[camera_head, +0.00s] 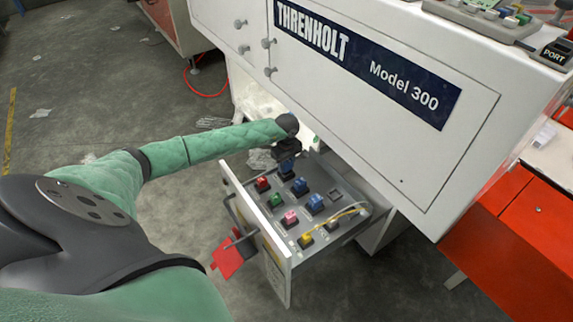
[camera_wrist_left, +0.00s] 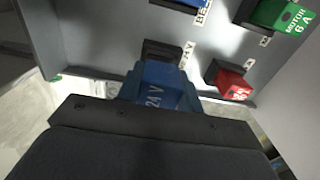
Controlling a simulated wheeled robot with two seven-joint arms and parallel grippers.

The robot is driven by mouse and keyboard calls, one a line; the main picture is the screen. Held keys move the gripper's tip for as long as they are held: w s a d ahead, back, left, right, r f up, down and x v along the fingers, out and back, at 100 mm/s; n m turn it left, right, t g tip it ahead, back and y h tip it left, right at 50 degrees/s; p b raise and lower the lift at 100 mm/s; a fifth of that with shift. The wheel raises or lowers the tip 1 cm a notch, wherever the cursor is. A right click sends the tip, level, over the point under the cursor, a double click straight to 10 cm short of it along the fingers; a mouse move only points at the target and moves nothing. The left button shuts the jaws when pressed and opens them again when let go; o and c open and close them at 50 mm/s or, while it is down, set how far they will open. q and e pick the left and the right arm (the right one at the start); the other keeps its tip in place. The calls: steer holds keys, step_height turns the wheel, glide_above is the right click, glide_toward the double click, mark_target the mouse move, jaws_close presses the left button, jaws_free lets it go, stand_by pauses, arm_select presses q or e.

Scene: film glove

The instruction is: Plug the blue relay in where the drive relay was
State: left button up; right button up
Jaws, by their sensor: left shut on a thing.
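My left gripper (camera_head: 287,146) is above the back left corner of the open drawer and is shut on a blue relay (camera_head: 287,167). In the left wrist view the blue relay (camera_wrist_left: 155,86) is marked "24 V" and sticks out beyond the dark gripper (camera_wrist_left: 150,118). A black socket (camera_wrist_left: 163,52) lies just beyond it, its label partly hidden. I cannot tell whether the relay touches the socket. My right gripper is not in view.
The drawer's front panel (camera_head: 255,225) has a handle with a red tag (camera_head: 227,260). Several coloured relays stand inside, among them a red one (camera_head: 262,184) and a green one (camera_head: 276,200). A yellow wire (camera_head: 345,211) crosses the right side. The white cabinet (camera_head: 330,110) overhangs the back.

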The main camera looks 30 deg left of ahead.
mark_target(287, 161)
arm_select(q)
steer(key=shift+f+b, duration=1)
steer(key=shift+f, duration=0.2)
steer(key=o, duration=1.2)
steer(key=shift+c, duration=0.2)
steer(key=shift+r, duration=3.9)
